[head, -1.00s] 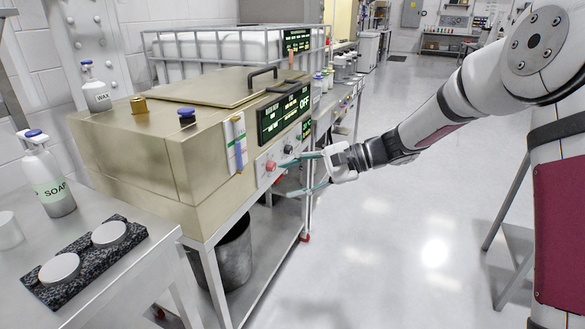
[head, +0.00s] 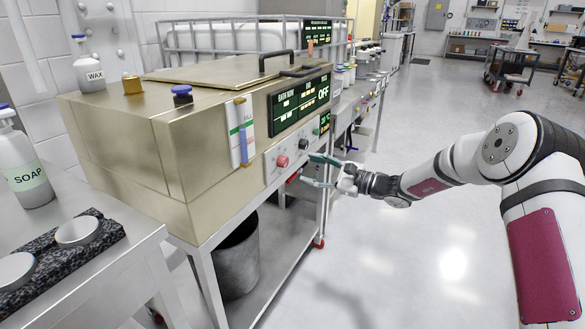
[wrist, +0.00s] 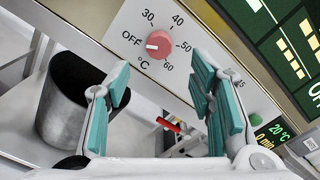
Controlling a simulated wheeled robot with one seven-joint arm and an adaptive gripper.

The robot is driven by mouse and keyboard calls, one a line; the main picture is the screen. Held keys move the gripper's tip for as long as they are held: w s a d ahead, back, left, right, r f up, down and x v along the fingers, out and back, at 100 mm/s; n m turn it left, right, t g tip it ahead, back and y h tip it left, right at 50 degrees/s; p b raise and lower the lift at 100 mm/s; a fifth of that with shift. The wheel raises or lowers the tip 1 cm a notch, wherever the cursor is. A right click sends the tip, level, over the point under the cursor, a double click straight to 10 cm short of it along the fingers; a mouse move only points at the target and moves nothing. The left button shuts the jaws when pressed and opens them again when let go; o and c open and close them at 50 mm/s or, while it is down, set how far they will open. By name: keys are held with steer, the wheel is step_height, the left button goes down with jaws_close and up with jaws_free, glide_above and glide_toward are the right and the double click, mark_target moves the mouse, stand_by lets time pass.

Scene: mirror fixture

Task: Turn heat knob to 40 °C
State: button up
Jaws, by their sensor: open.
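The heat knob (wrist: 158,44) is red, on a white panel marked OFF, 30, 40, 50, 60 and °C. Its pale pointer line faces left, toward OFF. It also shows in the head view (head: 282,161) on the front of the gold bath. My gripper (wrist: 160,70) is open and empty, with teal finger pads apart. In the wrist view the knob lies beyond the fingertips, between them and a little higher. I see no contact. In the head view my gripper (head: 302,168) is just right of the knob. A small display (wrist: 275,133) reads 20 °C and 0 min.
A dark second knob (head: 303,144) sits right of the red one; my right finger partly hides its dial in the wrist view. A grey bin (head: 235,262) stands below on the cart shelf. A red-handled part (wrist: 168,125) shows under the panel. Open floor lies right.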

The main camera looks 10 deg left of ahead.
mark_target(287, 163)
steer(key=b+x, duration=0.1)
steer(key=x, duration=0.6)
steer(key=shift+a, duration=0.1)
steer(key=shift+c, duration=0.5)
steer(key=c, duration=1.1)
